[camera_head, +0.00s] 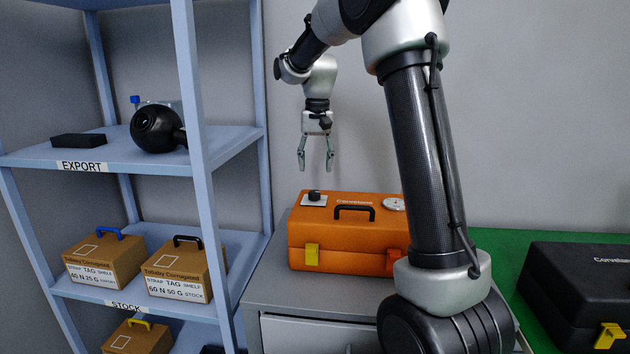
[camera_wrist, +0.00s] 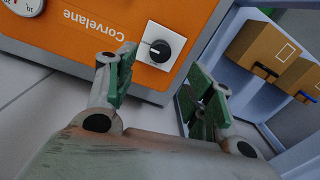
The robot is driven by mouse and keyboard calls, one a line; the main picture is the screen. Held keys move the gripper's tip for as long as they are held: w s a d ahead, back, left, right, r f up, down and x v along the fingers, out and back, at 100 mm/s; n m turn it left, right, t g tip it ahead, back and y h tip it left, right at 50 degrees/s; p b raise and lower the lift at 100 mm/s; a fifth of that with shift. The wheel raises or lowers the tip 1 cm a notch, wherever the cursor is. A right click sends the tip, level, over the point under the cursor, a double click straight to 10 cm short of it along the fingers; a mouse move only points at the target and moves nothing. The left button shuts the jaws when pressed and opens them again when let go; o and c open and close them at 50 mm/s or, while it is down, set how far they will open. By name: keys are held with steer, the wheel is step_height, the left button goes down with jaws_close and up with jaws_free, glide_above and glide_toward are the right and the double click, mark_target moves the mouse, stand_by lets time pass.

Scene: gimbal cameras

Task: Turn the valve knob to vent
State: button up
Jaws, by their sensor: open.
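The valve knob (camera_head: 314,196) is a small black knob on a white square plate, at the left end of the top of the orange case (camera_head: 330,232). In the wrist view the knob (camera_wrist: 160,50) shows a white pointer line, and the plate's markings are too small to read. My gripper (camera_head: 316,168) hangs pointing down above the left part of the case, apart from it. Its fingers are spread and empty. In the wrist view the fingertips (camera_wrist: 158,88) appear on either side below the knob.
A round white gauge (camera_head: 393,204) and a black handle (camera_head: 354,212) are on the case top. The case stands on a grey cabinet (camera_head: 262,290). A blue shelf (camera_head: 196,180) with boxes stands close on the left. A black case (camera_head: 580,290) lies on green at right.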

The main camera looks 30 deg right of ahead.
steer(key=shift+r, duration=1.85)
steer(key=s+f+n+t, duration=0.1)
steer(key=s+n+t, duration=0.1)
steer(key=s, duration=1.4)
steer(key=s+a+f+n+t, duration=0.1)
steer(key=s+f+n+t, duration=0.1)
steer(key=s, duration=1.4)
steer(key=shift+s+a+n, duration=0.15)
steer(key=shift+n, duration=0.45)
